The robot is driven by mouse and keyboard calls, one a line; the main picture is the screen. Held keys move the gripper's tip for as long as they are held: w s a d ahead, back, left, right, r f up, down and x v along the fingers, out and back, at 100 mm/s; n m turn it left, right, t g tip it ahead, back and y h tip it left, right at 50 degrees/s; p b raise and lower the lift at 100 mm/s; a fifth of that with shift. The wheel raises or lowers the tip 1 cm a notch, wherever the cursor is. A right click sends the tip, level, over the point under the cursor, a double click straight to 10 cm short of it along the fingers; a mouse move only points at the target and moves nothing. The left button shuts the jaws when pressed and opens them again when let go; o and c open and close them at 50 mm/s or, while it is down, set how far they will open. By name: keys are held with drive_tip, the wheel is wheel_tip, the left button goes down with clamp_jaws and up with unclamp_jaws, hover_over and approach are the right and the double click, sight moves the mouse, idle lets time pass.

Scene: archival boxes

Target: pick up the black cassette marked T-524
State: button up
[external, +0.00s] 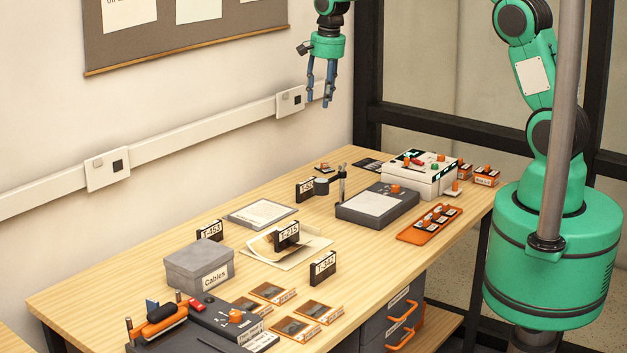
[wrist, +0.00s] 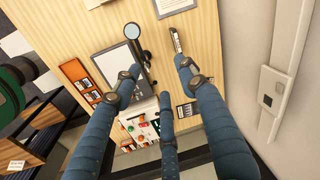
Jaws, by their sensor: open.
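Several small black cassettes with white labels stand upright on the wooden table. One (external: 305,188), near the back edge, has a label that seems to begin T-5; the rest is too small or covered to read. It seems to be the narrow dark piece near the fingers in the wrist view (wrist: 178,42). Others read T-453 (external: 209,230), T-215 (external: 287,235) and T-342 (external: 323,268). My gripper (external: 319,100) is open and empty, pointing down high above the table's far part. Its fingers (wrist: 160,76) also show in the wrist view, apart from the cassette.
A round-headed grey object (external: 321,187) stands close beside the T-5 cassette. A dark grey device (external: 375,207) and a white control box (external: 420,173) are to its right. A grey Cables box (external: 199,267) stands front left. The wall (external: 190,95) runs behind the table.

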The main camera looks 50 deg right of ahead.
sight(308, 181)
drive_tip(key=w+d+f+m, duration=0.1)
drive_tip(key=w+f, duration=0.2)
drive_tip(key=f, duration=0.3)
drive_tip(key=w+d+f+m+g+p, duration=0.1)
drive_tip(key=w+f+m, duration=0.1)
drive_tip(key=f, duration=0.5)
drive_tip(key=w+d+f+m+p, duration=0.1)
drive_tip(key=w+d+f, duration=0.1)
drive_tip(key=f, duration=0.4)
drive_tip(key=shift+w+f+m, duration=0.3)
drive_tip(key=shift+w+m, duration=0.1)
drive_tip(key=shift+w, duration=0.4)
wheel_tip(308, 181, down, 8)
drive_tip(key=shift+f, duration=0.3)
drive_tip(key=shift+f, duration=0.15)
drive_tip(key=shift+d+f, duration=0.15)
drive_tip(key=shift+f, duration=2.3)
drive_tip(key=shift+c, duration=0.5)
